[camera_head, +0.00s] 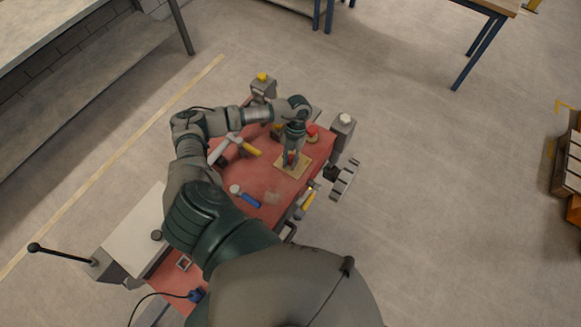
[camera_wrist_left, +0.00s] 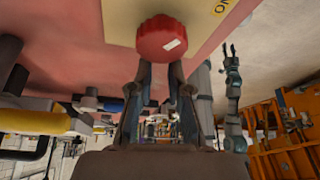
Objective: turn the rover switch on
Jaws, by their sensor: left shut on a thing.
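The switch is a red ribbed knob (camera_wrist_left: 163,38) with a small white mark, on a tan plate (camera_head: 284,171). In the head view only a little red of the knob (camera_head: 291,158) shows between the fingers. My left gripper (camera_head: 291,161) points down over the plate and is shut on the knob. In the left wrist view its two fingers (camera_wrist_left: 164,72) meet the knob's near side.
A red button (camera_head: 312,132) stands close behind the gripper. Grey posts (camera_head: 342,130) rise at the far corners.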

